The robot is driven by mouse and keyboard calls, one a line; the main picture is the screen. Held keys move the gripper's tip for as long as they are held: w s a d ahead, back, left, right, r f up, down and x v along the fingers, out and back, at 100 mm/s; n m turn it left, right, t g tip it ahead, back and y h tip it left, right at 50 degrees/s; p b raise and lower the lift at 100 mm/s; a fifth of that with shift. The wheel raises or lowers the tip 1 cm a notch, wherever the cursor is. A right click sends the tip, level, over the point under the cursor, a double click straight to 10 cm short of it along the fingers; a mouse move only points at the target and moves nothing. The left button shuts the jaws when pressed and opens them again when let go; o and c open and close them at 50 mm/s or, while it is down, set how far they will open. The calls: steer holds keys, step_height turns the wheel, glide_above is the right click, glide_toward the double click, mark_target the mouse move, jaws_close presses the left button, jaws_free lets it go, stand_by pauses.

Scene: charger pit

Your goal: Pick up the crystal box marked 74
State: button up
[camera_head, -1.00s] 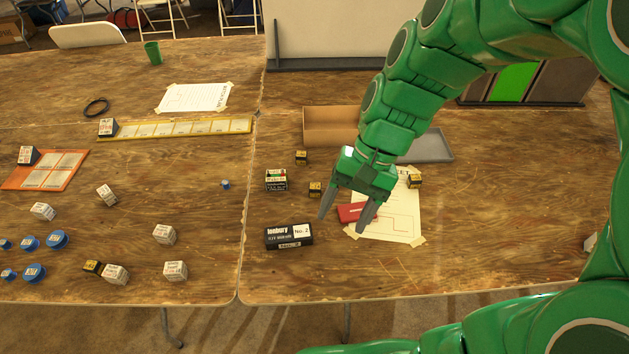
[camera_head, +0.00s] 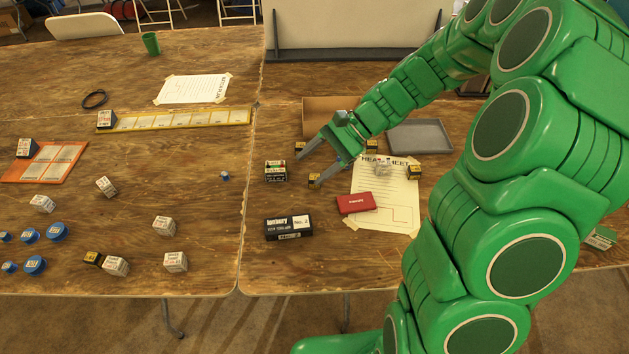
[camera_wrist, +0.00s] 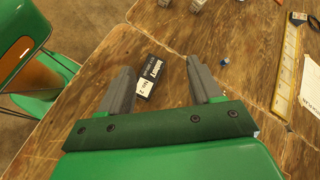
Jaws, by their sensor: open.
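No marking 74 is legible, so I cannot tell which box is the crystal box. My gripper (camera_head: 310,167) is open and empty, its fingers pointing left. A dark box with a red, green and white label (camera_head: 275,171) stands just left of the fingers. More black-and-yellow boxes stand behind the gripper (camera_head: 372,147) and at the sheet's edge (camera_head: 414,172). In the wrist view, both fingers (camera_wrist: 160,68) are apart, with the black Lenbury box (camera_wrist: 152,77) beyond them.
The black Lenbury box also lies in the head view (camera_head: 288,227). A red box (camera_head: 356,203) lies on the taped sheet (camera_head: 398,212). A cardboard tray (camera_head: 318,107) and grey tray (camera_head: 420,136) are behind. White boxes (camera_head: 163,226) and blue discs (camera_head: 57,231) occupy the left table.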

steer(key=w+d+f+m+t+y, duration=0.25)
steer(key=w+f+m, duration=0.35)
steer(key=w+f, duration=0.3)
steer(key=m+t, duration=0.2)
steer(key=m, duration=0.2)
glide_toward(315, 177)
steer(key=shift+w+a+f+y, duration=0.15)
steer(key=shift+a+f+y, duration=0.1)
steer(key=shift+a+f, duration=0.25)
steer(key=shift+w+a+f+y, duration=0.2)
steer(key=shift+a+f, duration=0.25)
steer(key=shift+f, duration=0.25)
steer(key=shift+x, duration=3.8)
steer(key=shift+s+a, duration=0.1)
steer(key=shift+s, duration=0.1)
steer(key=shift+c, duration=0.3)
steer(key=c, duration=1)
